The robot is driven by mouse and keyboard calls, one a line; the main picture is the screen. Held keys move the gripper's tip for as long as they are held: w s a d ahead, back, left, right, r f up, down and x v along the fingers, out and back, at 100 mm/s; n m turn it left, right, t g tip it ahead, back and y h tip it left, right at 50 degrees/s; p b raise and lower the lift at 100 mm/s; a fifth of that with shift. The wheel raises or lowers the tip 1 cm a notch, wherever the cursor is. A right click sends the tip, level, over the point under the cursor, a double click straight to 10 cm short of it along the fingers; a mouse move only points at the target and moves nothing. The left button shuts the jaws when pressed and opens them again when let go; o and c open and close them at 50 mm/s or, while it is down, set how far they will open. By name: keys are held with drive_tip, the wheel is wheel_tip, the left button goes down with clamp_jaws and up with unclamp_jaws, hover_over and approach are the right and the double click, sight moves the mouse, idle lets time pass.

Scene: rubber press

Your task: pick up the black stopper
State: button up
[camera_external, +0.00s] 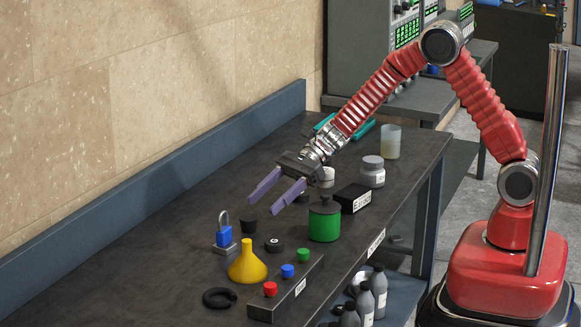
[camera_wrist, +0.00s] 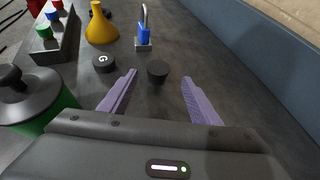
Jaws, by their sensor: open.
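The black stopper (camera_external: 250,225), a small dark cylinder, stands upright on the dark bench beside the blue padlock (camera_external: 224,236). In the wrist view the black stopper (camera_wrist: 157,72) lies ahead, seen between the two fingertips and apart from both. My gripper (camera_external: 264,207) is open and empty, with purple fingers pointing forward and down above the bench. It also shows at the bottom of the wrist view (camera_wrist: 160,78). How high the fingers are over the stopper is hard to tell.
A black labelled puck (camera_external: 274,245), a yellow flask (camera_external: 247,263) and a green pot with a dark lid (camera_external: 324,222) stand near. A block with red, blue and green knobs (camera_external: 287,292) sits at the front edge. The bench's back-left area is clear.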

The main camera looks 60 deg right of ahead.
sight(248, 217)
drive_tip(key=shift+x, duration=1.4)
drive_tip(key=shift+x, duration=2.55)
drive_tip(key=shift+s+f, duration=0.15)
drive_tip(key=shift+s, duration=0.05)
drive_tip(key=c, duration=1.1)
